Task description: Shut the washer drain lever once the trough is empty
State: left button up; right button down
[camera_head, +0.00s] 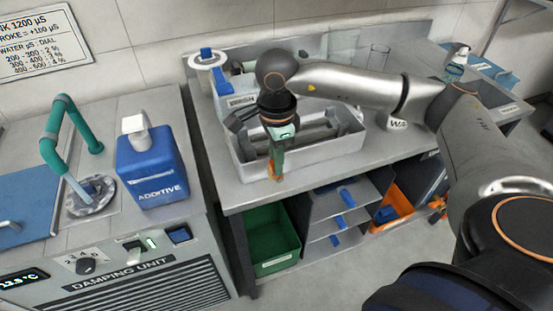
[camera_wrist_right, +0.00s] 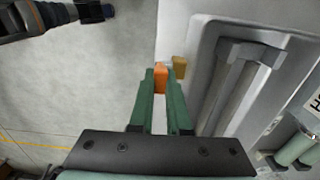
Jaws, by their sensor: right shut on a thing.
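The washer trough (camera_head: 351,142) is a grey open basin on the bench, with long grey bars inside; it also shows in the wrist view (camera_wrist_right: 206,55). I cannot make out any liquid in it. The drain lever has an orange handle (camera_wrist_right: 160,77) at the trough's front; a small brass-coloured piece (camera_wrist_right: 179,68) sits beside it. My right gripper (camera_head: 275,172), with green fingers, points down at the trough's front edge. It is shut on the orange handle, which shows between the fingertips in the wrist view. My left gripper is not in view.
A blue additive jug (camera_head: 152,172) stands on the damping unit (camera_head: 150,280) at left, near a green tap (camera_head: 66,125). Under the bench are a green bin (camera_head: 270,240), shelves and an orange bin (camera_head: 392,207). Open floor lies in front.

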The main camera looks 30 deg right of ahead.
dwell(0.4)
jog(key=shift+d+f+b, duration=0.1)
jog(key=shift+f+b, duration=0.05)
jog(key=shift+b, duration=0.25)
jog(key=shift+d+f+y+b, duration=0.1)
jog(key=shift+d+y+b, duration=0.15)
jog(key=shift+y+b, duration=0.55)
jog(key=shift+s+b, duration=0.1)
jog(key=shift+b, duration=0.3)
jog(key=shift+d+r, duration=0.1)
jog(key=shift+r, duration=0.2)
jog(key=c, duration=0.9)
grip_release()
